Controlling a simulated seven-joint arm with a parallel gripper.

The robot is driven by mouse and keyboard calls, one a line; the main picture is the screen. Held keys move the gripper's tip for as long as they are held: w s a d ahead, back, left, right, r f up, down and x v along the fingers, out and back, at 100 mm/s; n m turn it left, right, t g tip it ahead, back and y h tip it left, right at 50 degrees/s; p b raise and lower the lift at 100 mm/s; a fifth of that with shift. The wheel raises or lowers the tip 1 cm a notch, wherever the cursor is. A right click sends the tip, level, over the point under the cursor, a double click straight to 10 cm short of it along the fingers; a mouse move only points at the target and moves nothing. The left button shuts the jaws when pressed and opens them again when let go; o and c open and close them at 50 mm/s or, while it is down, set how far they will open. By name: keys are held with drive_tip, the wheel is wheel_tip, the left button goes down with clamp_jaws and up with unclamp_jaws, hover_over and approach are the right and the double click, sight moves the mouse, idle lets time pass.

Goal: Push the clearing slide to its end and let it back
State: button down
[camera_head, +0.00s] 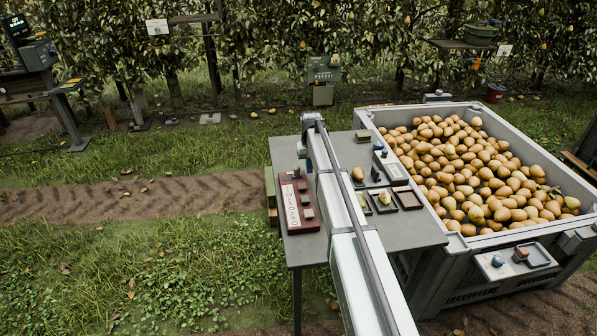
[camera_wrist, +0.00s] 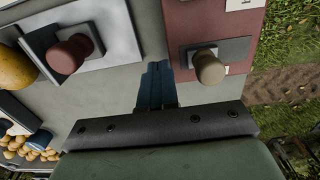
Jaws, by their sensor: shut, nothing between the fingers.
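In the wrist view my gripper (camera_wrist: 157,68) is shut and empty, its dark blue fingers together over bare grey table top. To its right is a dark red panel (camera_wrist: 215,18) with a tan knob (camera_wrist: 209,67) on a small grey plate. To its left is a pale plate (camera_wrist: 115,30) with a red-brown knob (camera_wrist: 68,55) on a grey block. The fingers appear apart from both knobs. In the head view the red panel (camera_head: 298,222) is at the table's left side; my arm hides my fingers. I cannot tell which fitting is the clearing slide.
A large grey crate (camera_head: 572,232) full of pears stands right of the grey table (camera_head: 410,231). Small trays (camera_head: 409,197), a pear (camera_head: 357,174) and boxes sit on the table right of my arm. Grass and a dirt track lie left of the table.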

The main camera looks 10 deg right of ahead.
drive_tip(key=shift+r, duration=0.1)
wheel_tip(320, 180, up, 8)
idle(1.2)
